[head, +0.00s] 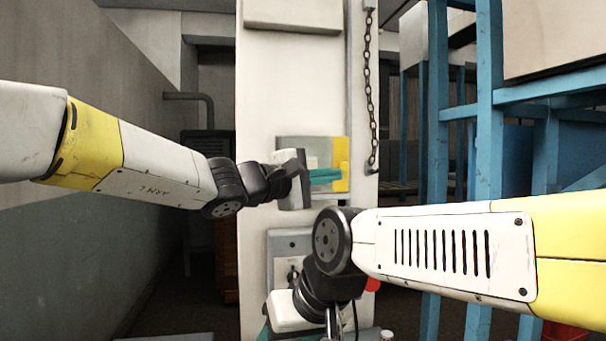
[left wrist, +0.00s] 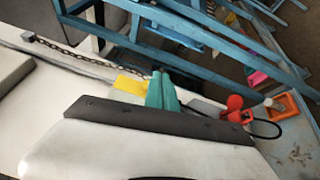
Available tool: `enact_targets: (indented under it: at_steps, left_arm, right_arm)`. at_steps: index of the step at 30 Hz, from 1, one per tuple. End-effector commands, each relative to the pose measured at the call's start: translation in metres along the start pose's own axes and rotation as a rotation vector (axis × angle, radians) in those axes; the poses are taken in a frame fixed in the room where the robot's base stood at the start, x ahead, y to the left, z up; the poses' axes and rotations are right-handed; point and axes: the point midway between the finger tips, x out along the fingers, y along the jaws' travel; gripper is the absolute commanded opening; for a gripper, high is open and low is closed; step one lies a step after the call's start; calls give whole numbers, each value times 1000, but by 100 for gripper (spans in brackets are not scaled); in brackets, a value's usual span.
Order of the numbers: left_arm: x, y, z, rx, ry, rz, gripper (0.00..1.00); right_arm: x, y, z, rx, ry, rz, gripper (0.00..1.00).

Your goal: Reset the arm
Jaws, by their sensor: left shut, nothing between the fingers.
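My left arm comes in from the left in the head view. Its gripper (head: 326,176) has teal fingers that lie together with nothing between them. They are in front of a grey and yellow panel (head: 342,158) on a pale upright column (head: 258,110). The shut teal fingers also show in the left wrist view (left wrist: 162,92), beyond the dark edge of the gripper body. My right arm comes in from the right, lower down. Its wrist bends downward near the bottom middle, and its fingers are not clear enough to tell whether they are apart.
A chain (head: 367,90) hangs along the column's right edge. A grey box (head: 290,243) sits on the column below the panel. Blue metal framing (head: 487,130) stands at the right. In the left wrist view, a red part (left wrist: 234,108) and an orange part (left wrist: 284,106) lie right of the fingers.

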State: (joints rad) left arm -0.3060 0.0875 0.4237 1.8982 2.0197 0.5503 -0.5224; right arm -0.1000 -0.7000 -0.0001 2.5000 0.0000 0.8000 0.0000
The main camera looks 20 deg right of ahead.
Motion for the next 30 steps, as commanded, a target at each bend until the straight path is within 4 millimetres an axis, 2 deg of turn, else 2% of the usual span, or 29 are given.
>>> enact_targets:
  at_steps: [4, 11, 14, 16, 20, 23, 29, 30]
  left_arm:
    - [-9, -2, 16, 2, -1, 0, 0]
    - [-14, -4, 21, 6, 0, -2, 0]
    - [-25, -8, 21, 54, 0, -28, 0]
    - [-41, -16, 20, 125, -2, -69, 0]
    - [-89, -46, 15, 303, 0, -207, 0]
    - [-136, -76, 7, 435, 9, -347, 0]
    - [-244, -141, -16, 636, 51, -668, 0]
    - [-269, -154, -20, 665, 63, -738, 0]
  right_arm:
    - [0, 0, 0, 0, 0, 0, 55]
    - [0, 0, 0, 0, 0, 0, 55]
    - [0, 0, 0, 0, 0, 0, 55]
    - [0, 0, 0, 0, 0, 0, 55]
    - [0, 0, 0, 0, 0, 0, 55]
    - [0, 0, 0, 0, 0, 0, 55]
    - [0, 0, 0, 0, 0, 0, 55]
    - [0, 0, 0, 0, 0, 0, 55]
